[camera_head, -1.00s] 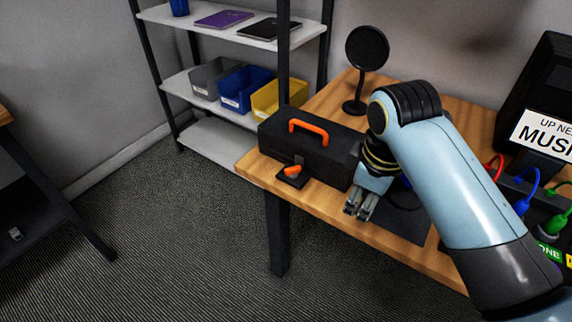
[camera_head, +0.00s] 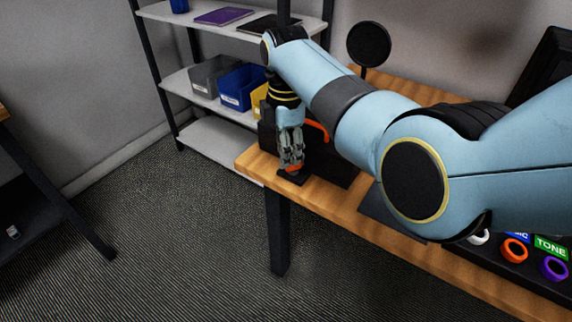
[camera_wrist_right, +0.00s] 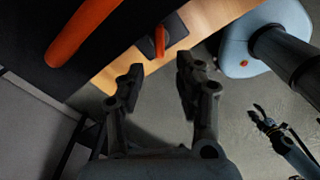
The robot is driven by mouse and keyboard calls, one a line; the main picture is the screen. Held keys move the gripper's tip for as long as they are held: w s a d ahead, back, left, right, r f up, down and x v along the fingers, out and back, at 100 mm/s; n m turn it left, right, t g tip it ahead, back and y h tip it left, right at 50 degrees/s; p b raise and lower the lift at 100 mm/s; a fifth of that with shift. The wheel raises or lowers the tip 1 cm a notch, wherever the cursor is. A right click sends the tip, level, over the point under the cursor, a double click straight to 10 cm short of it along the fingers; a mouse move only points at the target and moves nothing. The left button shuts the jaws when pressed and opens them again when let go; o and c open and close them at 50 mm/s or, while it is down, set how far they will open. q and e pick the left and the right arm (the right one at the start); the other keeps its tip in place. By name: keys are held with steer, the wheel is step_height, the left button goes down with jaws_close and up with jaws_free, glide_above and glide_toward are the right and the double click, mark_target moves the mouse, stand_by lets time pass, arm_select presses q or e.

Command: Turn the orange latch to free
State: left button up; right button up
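The orange latch (camera_wrist_right: 160,41) sits on a small black plate (camera_wrist_right: 173,27) at the table edge, in front of the black case (camera_head: 335,170). In the head view only a bit of the latch (camera_head: 292,170) shows at my fingertips. My right gripper (camera_head: 291,163) is over the latch, pointing down. In the right wrist view its two fingers (camera_wrist_right: 158,70) are apart with nothing between them, and the latch lies just beyond the gap. My left gripper (camera_wrist_right: 262,116) shows small at the right of the wrist view, away from the table, its fingers seemingly apart.
The case's orange handle (camera_head: 318,131) is close beside my right gripper; it is large in the wrist view (camera_wrist_right: 80,32). A shelf (camera_head: 205,135) with bins stands behind. My right arm covers much of the wooden table (camera_head: 345,213). Open floor lies in front.

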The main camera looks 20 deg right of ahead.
mark_target(294, 168)
steer(key=shift+f+b, duration=0.4)
steer(key=shift+f, duration=1.6)
jaws_close()
